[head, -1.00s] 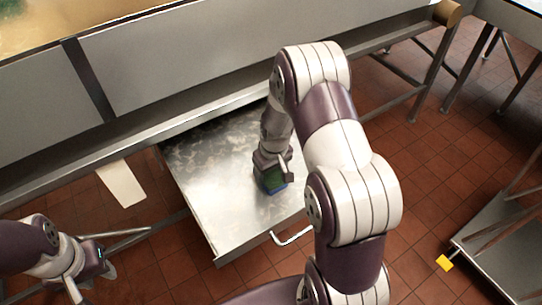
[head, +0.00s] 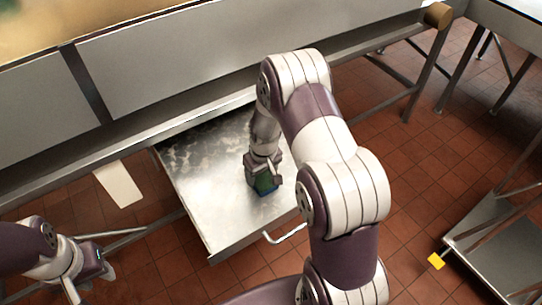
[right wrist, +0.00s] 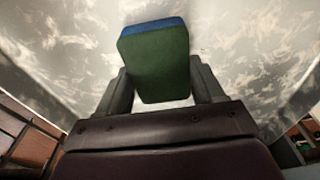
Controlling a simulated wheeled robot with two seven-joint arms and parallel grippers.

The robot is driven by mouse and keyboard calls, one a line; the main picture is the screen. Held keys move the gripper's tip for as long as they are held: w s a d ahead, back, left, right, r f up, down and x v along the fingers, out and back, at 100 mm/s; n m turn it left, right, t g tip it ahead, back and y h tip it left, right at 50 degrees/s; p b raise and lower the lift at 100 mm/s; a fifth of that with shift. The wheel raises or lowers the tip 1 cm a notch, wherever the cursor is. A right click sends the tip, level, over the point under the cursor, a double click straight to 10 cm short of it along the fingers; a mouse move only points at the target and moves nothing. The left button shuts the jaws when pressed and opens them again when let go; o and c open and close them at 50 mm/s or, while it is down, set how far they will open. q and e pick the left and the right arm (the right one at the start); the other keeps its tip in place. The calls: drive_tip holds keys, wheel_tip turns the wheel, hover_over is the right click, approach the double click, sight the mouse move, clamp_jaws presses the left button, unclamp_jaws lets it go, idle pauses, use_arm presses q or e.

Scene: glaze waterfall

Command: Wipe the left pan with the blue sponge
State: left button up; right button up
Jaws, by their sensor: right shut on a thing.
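The left pan (head: 205,215) is a wide metal tray pulled out from under the long bench. Pale, blotchy residue shows on its floor, mostly toward the back left; the front looks smoother. The blue sponge (head: 265,188), blue on one face and green on the other, is in my right gripper (head: 264,178), low over the pan's middle. In the right wrist view the sponge (right wrist: 155,62) sits between both fingers (right wrist: 160,88), with the mottled surface behind it. I cannot tell whether it touches the pan. My left gripper (head: 100,266) is at the lower left, away from the pan.
A handle (head: 285,236) sticks out from the pan's front. A white panel (head: 120,184) hangs below the bench (head: 200,60) on the left.

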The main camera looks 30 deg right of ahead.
wheel_tip(320, 180, up, 2)
drive_tip(key=shift+r+p, duration=0.2)
drive_tip(key=shift+p, duration=0.15)
wheel_tip(320, 180, up, 2)
drive_tip(key=shift+w+p, duration=0.15)
drive_tip(key=shift+p, duration=0.9)
wheel_tip(320, 180, up, 4)
drive_tip(key=p, duration=0.3)
drive_tip(key=shift+f, duration=0.2)
use_arm(q)
wheel_tip(320, 180, up, 7)
drive_tip(key=shift+s+d+f, duration=0.2)
drive_tip(key=shift+s+d, duration=0.1)
drive_tip(key=shift+s, duration=0.15)
